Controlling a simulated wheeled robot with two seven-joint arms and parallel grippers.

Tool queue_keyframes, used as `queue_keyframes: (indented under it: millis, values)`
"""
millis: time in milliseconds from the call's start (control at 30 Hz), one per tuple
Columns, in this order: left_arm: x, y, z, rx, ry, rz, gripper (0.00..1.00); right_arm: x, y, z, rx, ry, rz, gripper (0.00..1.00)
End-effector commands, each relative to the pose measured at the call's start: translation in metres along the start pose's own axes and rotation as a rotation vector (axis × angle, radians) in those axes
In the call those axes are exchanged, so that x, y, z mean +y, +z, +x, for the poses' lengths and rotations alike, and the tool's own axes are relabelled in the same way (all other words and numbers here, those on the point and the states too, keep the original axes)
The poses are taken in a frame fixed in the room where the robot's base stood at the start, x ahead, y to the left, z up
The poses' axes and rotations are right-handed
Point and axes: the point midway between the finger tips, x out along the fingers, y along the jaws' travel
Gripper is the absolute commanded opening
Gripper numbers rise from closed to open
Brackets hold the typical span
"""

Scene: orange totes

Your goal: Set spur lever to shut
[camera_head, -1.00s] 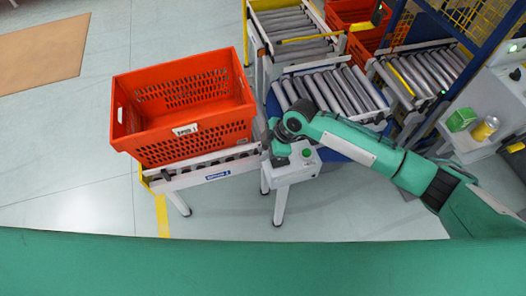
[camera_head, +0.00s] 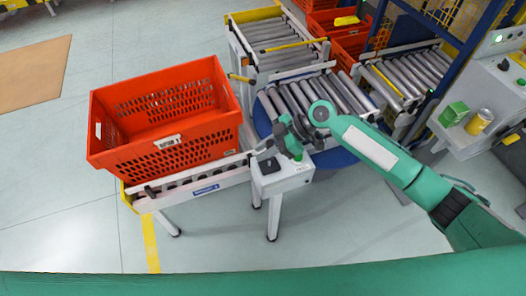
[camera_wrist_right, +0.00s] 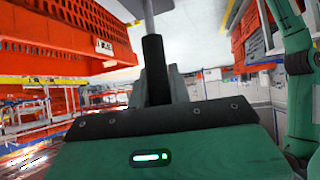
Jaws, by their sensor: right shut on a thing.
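My right gripper (camera_head: 268,148) is at the grey control box (camera_head: 285,180) on legs beside the end of the short roller conveyor that holds the orange tote. In the right wrist view, my right gripper (camera_wrist_right: 155,90) is shut on the spur lever, whose black grip (camera_wrist_right: 153,70) and grey rod (camera_wrist_right: 149,22) stand out in front of the green palm. In the head view the gripper mostly hides the lever. My left gripper is not in view.
An orange tote (camera_head: 165,125) rests on the conveyor (camera_head: 205,185) left of the box. Roller conveyors (camera_head: 315,97) and a blue round base (camera_head: 262,120) lie behind. A blue frame and a grey cabinet (camera_head: 495,90) stand at the right. The floor in front is clear.

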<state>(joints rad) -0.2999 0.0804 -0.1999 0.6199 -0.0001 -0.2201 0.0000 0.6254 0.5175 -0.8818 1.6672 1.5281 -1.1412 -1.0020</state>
Motion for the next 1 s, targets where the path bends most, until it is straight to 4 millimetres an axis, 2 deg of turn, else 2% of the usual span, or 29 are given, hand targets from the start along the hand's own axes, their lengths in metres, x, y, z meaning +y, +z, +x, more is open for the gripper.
queue_keyframes:
  millis: [267, 300, 400, 767, 867, 1000]
  values:
    - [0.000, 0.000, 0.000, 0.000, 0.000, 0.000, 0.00, 0.001, -0.001, -0.001, 0.000, 0.002, 0.000, 0.00]
    - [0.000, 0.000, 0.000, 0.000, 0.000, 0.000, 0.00, 0.001, -0.001, -0.001, 0.000, 0.002, 0.000, 0.24]
    - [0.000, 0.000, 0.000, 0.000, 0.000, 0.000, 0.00, 0.001, -0.001, -0.001, 0.000, 0.002, 0.000, 0.41]
    - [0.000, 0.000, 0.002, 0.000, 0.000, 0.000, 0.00, 0.001, 0.001, -0.005, -0.001, 0.002, 0.000, 0.41]
    - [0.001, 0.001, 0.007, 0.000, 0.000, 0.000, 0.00, 0.001, 0.002, -0.017, -0.002, 0.003, -0.001, 0.41]
    - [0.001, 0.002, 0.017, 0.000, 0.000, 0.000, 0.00, 0.001, 0.004, -0.045, -0.002, 0.004, -0.002, 0.41]
